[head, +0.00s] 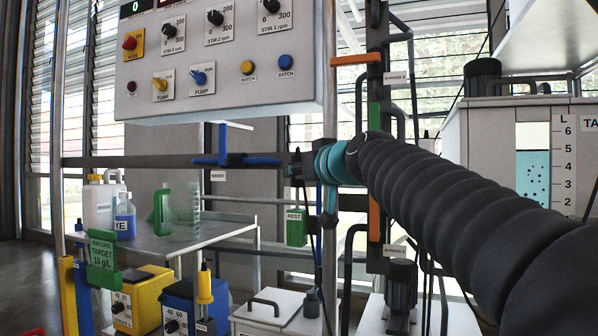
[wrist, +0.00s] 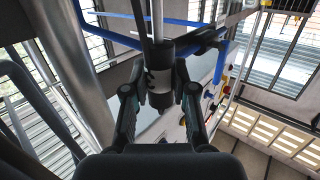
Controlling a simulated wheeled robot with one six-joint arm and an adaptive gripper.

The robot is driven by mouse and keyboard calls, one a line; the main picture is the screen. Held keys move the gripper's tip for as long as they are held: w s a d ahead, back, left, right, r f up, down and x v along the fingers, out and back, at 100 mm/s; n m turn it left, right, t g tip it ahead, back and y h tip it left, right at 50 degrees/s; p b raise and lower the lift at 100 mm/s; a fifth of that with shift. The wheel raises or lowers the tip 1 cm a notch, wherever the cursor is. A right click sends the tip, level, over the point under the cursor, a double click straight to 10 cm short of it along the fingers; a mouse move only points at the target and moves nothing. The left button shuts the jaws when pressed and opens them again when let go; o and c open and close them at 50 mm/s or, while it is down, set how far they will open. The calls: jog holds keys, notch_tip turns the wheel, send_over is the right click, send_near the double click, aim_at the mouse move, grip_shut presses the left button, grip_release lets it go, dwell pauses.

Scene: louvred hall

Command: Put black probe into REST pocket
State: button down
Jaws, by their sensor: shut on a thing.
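The black probe (wrist: 160,76) is a dark cylinder with a pale mark, on a grey rod, in the wrist view. My gripper (wrist: 158,92) is shut on it, with one finger on each side. In the head view my gripper (head: 301,166) is small and dark at the left of my teal wrist, in front of the blue-and-black rail; the probe is hard to make out there. The REST pocket (head: 296,228) is a small green holder with a white label, below my gripper. Its inside is not visible.
A control panel (head: 220,55) hangs above left. A grey table (head: 170,243) with bottles and a green-handled jug (head: 162,208) stands left. Upright posts and pipes (head: 375,130) stand close behind my wrist. A white lidded box (head: 275,312) and a black motor (head: 401,290) are below.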

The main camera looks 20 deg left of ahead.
jog(key=shift+f, duration=1)
jog(key=c, duration=0.9)
grip_release()
jog(key=shift+o, duration=0.2)
jog(key=s+d+r+p, duration=0.1)
jog(key=s+d+r, duration=0.2)
jog(key=r, duration=0.2)
jog(key=shift+s+d, duration=0.15)
jog(key=shift+d, duration=0.05)
jog(key=shift+r, duration=0.1)
